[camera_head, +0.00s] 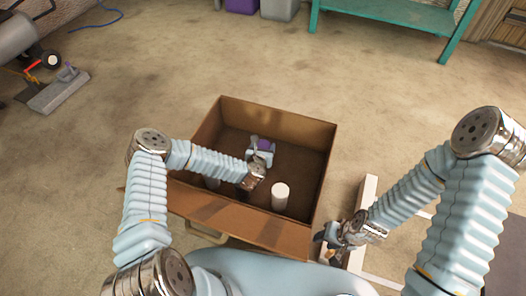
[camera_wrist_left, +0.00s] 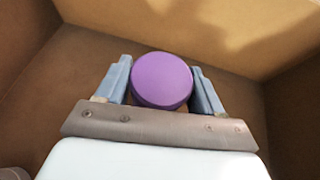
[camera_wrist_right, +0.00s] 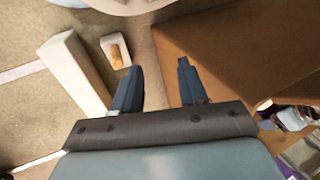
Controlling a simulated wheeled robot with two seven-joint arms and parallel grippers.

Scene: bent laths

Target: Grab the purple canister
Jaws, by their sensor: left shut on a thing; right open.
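The purple canister (camera_head: 265,145) is inside the open cardboard box, with its round purple top showing. In the left wrist view the purple canister (camera_wrist_left: 161,80) sits between the two fingers of my left gripper (camera_wrist_left: 162,88), which is shut on it. My left gripper (camera_head: 261,152) reaches into the box from the left in the head view. The canister's lower part is hidden. My right gripper (camera_wrist_right: 158,90) is open and empty, outside the box. In the head view my right gripper (camera_head: 326,243) is near the box's front right corner.
The cardboard box (camera_head: 323,165) has high walls around the left gripper. A white cylinder (camera_head: 280,195) stands in the box, right of my left gripper. A pale beam (camera_head: 370,190) lies right of the box. A teal bench (camera_head: 400,14) stands at the back.

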